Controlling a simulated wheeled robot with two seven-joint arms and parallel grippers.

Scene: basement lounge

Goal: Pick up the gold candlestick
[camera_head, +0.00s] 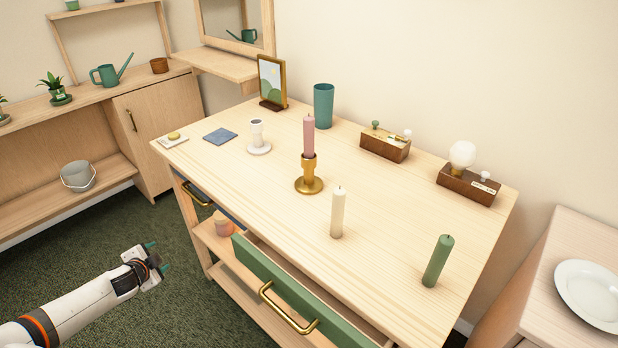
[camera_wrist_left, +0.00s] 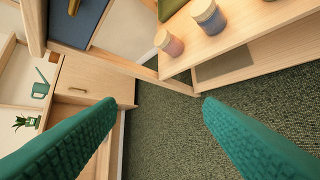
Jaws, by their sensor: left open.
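The gold candlestick (camera_head: 309,184) stands upright near the middle of the wooden table in the head view, with a pink candle (camera_head: 309,136) in it. My left gripper (camera_head: 153,256) is at the lower left, over the carpet, off the table's left side and lower than its top. It is open and empty. In the left wrist view its two green fingers (camera_wrist_left: 160,125) are spread apart, with carpet and the table's lower shelf beyond. The candlestick is not in the wrist view. My right gripper is in neither view.
A white candle (camera_head: 337,213) and a green candle (camera_head: 438,261) stand on the table (camera_head: 385,195). A small white holder (camera_head: 258,139) is left of the candlestick. The green drawer (camera_head: 290,292) is partly open at the front. A picture frame (camera_head: 272,82) and green cup (camera_head: 323,105) stand behind.

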